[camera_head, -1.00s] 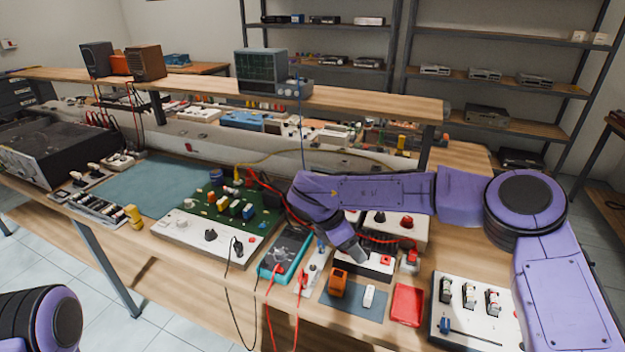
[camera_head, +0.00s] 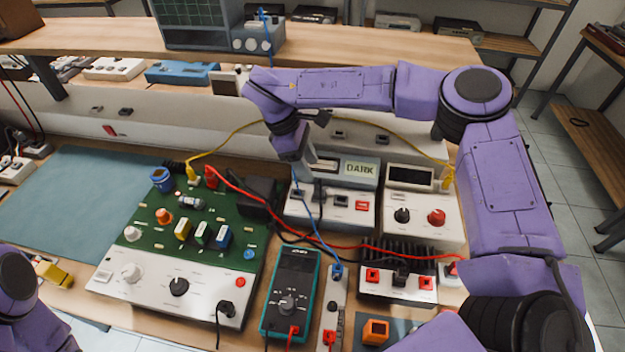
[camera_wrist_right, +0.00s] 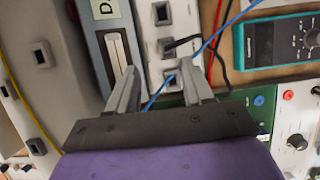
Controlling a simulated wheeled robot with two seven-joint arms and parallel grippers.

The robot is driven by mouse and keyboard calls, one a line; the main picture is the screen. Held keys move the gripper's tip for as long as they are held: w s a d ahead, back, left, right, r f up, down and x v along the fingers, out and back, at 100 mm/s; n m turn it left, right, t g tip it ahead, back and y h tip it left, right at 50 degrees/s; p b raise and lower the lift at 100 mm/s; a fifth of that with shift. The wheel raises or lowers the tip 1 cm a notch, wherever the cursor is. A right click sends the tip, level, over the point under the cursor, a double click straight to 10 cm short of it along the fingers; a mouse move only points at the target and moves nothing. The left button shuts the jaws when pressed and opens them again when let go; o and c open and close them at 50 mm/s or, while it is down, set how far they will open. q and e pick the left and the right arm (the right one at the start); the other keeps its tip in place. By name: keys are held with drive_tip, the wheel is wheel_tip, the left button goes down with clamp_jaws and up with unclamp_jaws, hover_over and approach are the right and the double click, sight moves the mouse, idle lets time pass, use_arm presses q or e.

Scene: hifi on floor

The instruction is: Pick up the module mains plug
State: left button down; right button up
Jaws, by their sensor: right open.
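My right gripper (camera_head: 304,160) points down over the front of the white module with the DARK display (camera_head: 345,200). In the right wrist view its two fingers (camera_wrist_right: 158,85) are apart with no object gripped; a blue lead and a square black socket (camera_wrist_right: 171,77) show between them. A black plug-like piece with a dark cable (camera_wrist_right: 182,43) sits at the module's face beside the fingers. A black block (camera_head: 258,194) lies by the green board's right edge. I cannot tell which of these is the module mains plug. Only part of my left arm shows at lower left; its gripper is out of view.
A green circuit board (camera_head: 190,215), teal multimeter (camera_head: 290,290) and heat-sink module (camera_head: 398,285) crowd the bench. Red, yellow, blue and black leads cross it. A raised shelf (camera_head: 340,45) runs behind. The blue-green mat (camera_head: 80,200) at left is clear.

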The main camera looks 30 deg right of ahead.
sight(320, 187)
drive_tip(key=s+f+p, duration=0.1)
drive_tip(key=s+d+f, duration=0.1)
drive_tip(key=s, duration=0.1)
drive_tip(key=shift+f+p, duration=0.15)
drive_tip(key=shift+p, duration=0.2)
drive_tip(key=f, duration=0.2)
drive_tip(key=f+p, duration=0.1)
drive_tip(key=f, duration=0.1)
drive_tip(key=shift+w+d+f, duration=0.1)
drive_tip(key=shift+w+d, duration=0.2)
drive_tip(key=shift+d, duration=0.1)
drive_tip(key=shift+s+d, duration=0.1)
drive_tip(key=shift+s, duration=0.2)
drive_tip(key=c, duration=0.3)
use_arm(q)
drive_tip(key=r, duration=0.1)
drive_tip(key=s+r, duration=0.1)
drive_tip(key=r, duration=0.1)
drive_tip(key=shift+s+r, duration=0.15)
drive_tip(key=shift+r, duration=0.05)
use_arm(e)
clamp_jaws()
